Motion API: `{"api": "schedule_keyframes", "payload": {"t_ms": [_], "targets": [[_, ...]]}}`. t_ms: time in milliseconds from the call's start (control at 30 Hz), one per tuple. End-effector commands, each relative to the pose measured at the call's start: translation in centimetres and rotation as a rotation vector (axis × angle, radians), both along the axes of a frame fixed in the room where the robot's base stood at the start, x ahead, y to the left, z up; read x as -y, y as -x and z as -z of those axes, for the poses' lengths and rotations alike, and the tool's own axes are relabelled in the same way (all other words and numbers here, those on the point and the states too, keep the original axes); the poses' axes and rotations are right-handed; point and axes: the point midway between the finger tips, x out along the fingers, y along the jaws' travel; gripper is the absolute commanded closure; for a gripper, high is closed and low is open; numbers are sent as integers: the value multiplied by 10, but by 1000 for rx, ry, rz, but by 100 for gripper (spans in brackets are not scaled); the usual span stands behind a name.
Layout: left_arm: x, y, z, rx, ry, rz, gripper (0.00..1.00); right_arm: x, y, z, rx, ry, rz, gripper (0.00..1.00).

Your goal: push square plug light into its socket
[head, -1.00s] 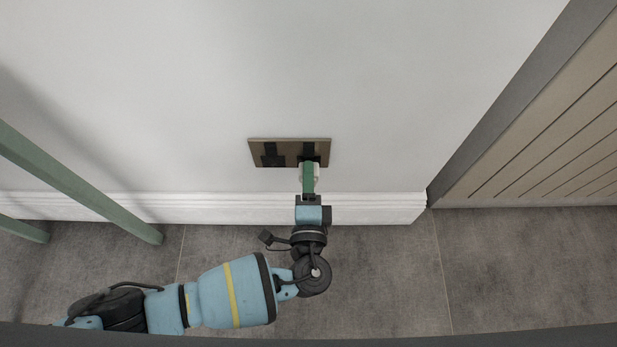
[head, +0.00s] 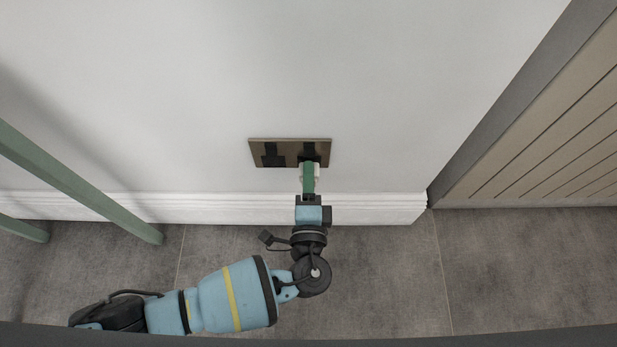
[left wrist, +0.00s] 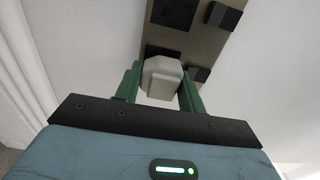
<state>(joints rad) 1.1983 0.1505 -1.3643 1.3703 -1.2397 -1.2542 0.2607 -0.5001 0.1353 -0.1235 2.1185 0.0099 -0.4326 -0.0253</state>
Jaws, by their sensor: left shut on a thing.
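My left gripper (head: 308,180) reaches up to the wall from below, and its green fingers are shut on the pale square plug light (head: 316,170). In the left wrist view the plug light (left wrist: 161,78) sits between the two green fingers (left wrist: 160,90). The brown socket plate (head: 290,146) is on the wall, with two dark sockets side by side. The plug light is in front of the right-hand socket (head: 309,151) in the head view. The fingers and plug hide the contact, so I cannot tell how far in it sits. My right gripper is not in view.
The left-hand dark socket (head: 272,155) has nothing in it. A white skirting board (head: 220,206) runs below the plate. Green legs (head: 85,185) of a piece of furniture stand at left, and a slatted beige panel (head: 550,135) at right. The wall around the plate is clear.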

Motion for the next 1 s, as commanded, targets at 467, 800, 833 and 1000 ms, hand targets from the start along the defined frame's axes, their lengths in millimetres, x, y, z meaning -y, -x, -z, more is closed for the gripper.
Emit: {"api": "schedule_keyframes", "payload": {"t_ms": [467,800,833,1000], "targets": [[0,0,0,0,-1,0,81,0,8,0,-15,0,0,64],[0,-2,0,0,-1,0,81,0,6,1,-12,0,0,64],[0,-2,0,0,-1,0,81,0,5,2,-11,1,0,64],[0,-5,0,0,-1,0,81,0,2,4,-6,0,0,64]]}}
